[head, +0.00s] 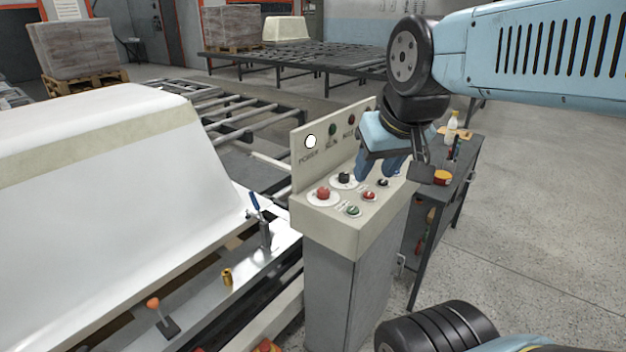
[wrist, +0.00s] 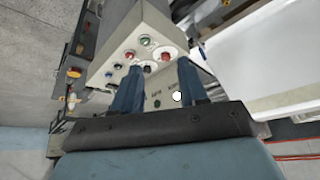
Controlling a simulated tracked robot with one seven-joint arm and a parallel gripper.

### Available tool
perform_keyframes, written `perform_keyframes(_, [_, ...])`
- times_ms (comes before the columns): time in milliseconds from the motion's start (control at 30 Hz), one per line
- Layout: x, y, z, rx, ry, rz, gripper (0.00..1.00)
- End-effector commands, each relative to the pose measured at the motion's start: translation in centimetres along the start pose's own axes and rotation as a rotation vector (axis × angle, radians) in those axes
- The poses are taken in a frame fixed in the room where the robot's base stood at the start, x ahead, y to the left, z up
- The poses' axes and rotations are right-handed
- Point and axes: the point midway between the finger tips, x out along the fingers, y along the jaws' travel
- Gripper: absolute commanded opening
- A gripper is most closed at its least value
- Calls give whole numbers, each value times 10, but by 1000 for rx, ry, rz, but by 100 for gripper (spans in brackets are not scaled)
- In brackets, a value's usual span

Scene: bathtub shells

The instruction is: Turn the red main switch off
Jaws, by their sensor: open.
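The control console (head: 335,230) stands in the middle of the head view. A large red knob (head: 322,193) on a white round plate sits at the left of its sloped face; I take it for the main switch. In the wrist view the red knob (wrist: 167,54) is just beyond the fingertips, and its turn position is too small to read. A smaller red button (head: 369,195) is to its right. My gripper (head: 378,172) is open and empty above the face, right of the red knob. In the wrist view its blue fingers (wrist: 160,64) straddle the view of a black knob (wrist: 149,69).
A green button (head: 353,210) and a black knob (head: 344,177) are close by. The upright back panel carries a bright white lamp (head: 310,141) and darker green and red lamps. A white tub shell (head: 100,210) lies left; a workbench (head: 455,185) with bottles stands right.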

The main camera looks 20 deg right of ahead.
Motion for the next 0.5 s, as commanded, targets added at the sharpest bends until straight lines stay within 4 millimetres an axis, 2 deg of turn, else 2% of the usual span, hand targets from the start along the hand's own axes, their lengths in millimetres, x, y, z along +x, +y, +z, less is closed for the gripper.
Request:
perform_keyframes(200, [0, 0, 0, 0, 0, 0, 44])
perform_keyframes(400, [2, 0, -10, 22, -17, 2, 63])
perform_keyframes(500, [6, 3, -25, 58, -48, 4, 63])
